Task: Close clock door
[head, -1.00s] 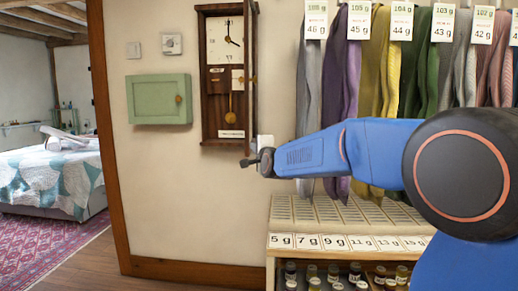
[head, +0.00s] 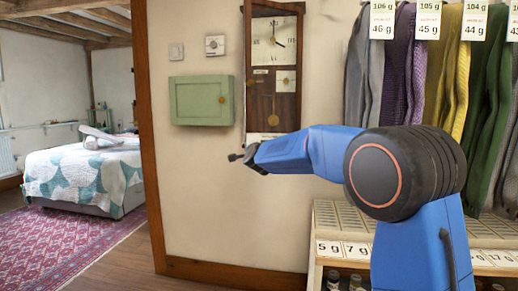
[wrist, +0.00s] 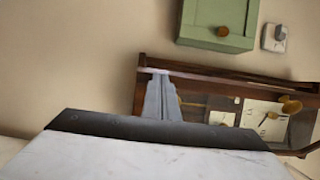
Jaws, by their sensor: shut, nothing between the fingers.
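The wall clock (head: 287,105) has a dark wooden case, a white dial and a brass pendulum. Its clock door (head: 247,60), a dark frame with a small brass knob, now lies across the case front with its free edge at the left. My gripper (head: 236,157) is shut and empty, at the clock's lower left in the head view. In the wrist view the fingers (wrist: 160,92) overlap the lower end of the sideways-looking clock (wrist: 222,118); contact cannot be told. My arm hides the clock's bottom in the head view.
A green wall cabinet (head: 201,101) hangs left of the clock, under a wall switch (head: 214,44). Hanging textiles (head: 440,80) and a shelf (head: 330,215) stand at the right. A doorway to a bedroom opens at the left.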

